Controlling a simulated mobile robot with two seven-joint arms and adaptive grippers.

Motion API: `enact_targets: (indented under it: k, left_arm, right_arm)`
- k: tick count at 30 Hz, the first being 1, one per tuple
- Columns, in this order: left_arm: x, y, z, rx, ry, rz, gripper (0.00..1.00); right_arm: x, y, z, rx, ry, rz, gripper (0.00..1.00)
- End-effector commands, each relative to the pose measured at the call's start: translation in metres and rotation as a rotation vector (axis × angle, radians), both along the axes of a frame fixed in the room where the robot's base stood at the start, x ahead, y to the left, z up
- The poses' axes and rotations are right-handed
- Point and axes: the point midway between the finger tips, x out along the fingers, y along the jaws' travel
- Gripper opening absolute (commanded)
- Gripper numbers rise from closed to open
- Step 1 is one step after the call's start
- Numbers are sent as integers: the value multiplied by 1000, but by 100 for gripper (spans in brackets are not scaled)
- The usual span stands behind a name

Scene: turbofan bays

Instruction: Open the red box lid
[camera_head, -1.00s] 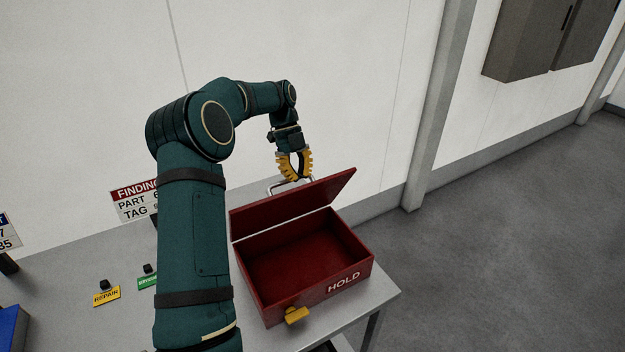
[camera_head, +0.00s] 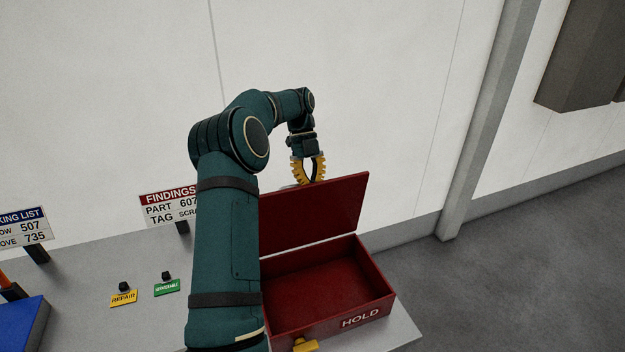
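The red box (camera_head: 372,316), marked HOLD, stands on the grey table with its inside in view and empty as far as I can see. Its red lid (camera_head: 318,212) is raised at the back, close to upright. My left gripper (camera_head: 311,181) has yellow fingers and is just behind the lid's top edge. The fingertips are partly hidden by the lid, and a bit of the grey handle shows beside them. I cannot tell whether they grip it.
On the grey table (camera_head: 95,290) are a yellow REPAIR tag (camera_head: 123,298), a green tag (camera_head: 167,288), a FINDINGS sign (camera_head: 166,206) and a list sign (camera_head: 25,228). A blue object (camera_head: 20,322) is at the left edge. A white wall stands behind the table.

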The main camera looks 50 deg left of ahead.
Motion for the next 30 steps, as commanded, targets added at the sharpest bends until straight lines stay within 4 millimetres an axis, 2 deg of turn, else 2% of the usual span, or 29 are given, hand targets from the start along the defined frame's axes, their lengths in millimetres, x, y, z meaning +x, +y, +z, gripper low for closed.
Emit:
enact_targets:
  k: [11,21,30]
  left_arm:
    - [2,3,7,1,-3,0,0]
    - [9,21,44,2,-3,0,0]
    - [13,30,63,0,-2,0,0]
  right_arm:
    - [0,0,0,0,0,0,47]
    - [0,0,0,0,0,0,47]
    - [0,0,0,0,0,0,47]
